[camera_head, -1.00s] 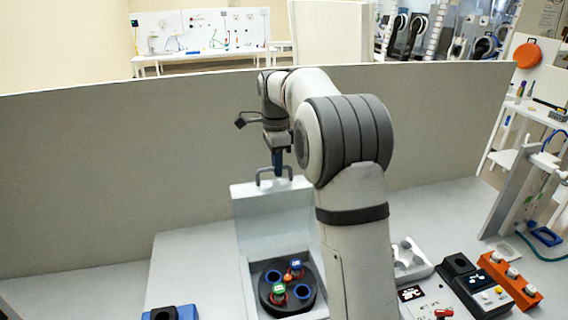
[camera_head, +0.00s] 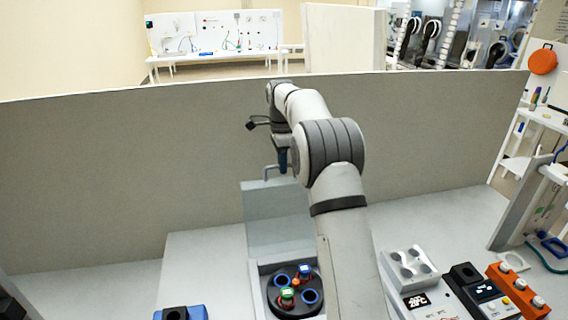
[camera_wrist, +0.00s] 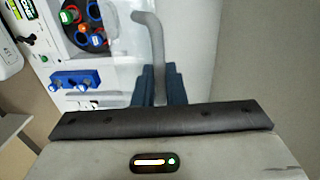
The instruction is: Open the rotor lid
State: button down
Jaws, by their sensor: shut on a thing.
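The rotor lid (camera_head: 275,222) is a pale flat panel that stands raised behind the open centrifuge box, leaning back. Its grey bar handle (camera_head: 267,172) is at the top edge. My gripper (camera_head: 283,163) is shut on that handle. In the wrist view the blue fingers of my gripper (camera_wrist: 158,86) close around the lower part of the curved handle (camera_wrist: 151,32). The dark round rotor (camera_head: 294,309) is uncovered in the box, with blue-rimmed holes and capped tubes. It also shows in the wrist view (camera_wrist: 88,40). My arm hides part of the box's right side.
A grey wall panel (camera_head: 130,190) stands close behind the lid. A blue block (camera_head: 182,313) is at the front left. A white rack (camera_head: 408,268), a black device (camera_head: 465,285) and an orange rack (camera_head: 517,290) stand at the right.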

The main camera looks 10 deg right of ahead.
jog(key=shift+w+a, duration=0.1)
jog(key=shift+w, duration=0.15)
jog(key=c, duration=1.8)
grip_release()
jog(key=shift+w, duration=0.2)
jog(key=shift+c, duration=0.2)
jog(key=shift+o, duration=0.8)
jog(key=shift+w+f, duration=0.2)
jog(key=shift+o, duration=0.9)
notch_tip(320, 180, up, 8)
jog(key=shift+w, duration=0.25)
jog(key=shift+f, duration=0.15)
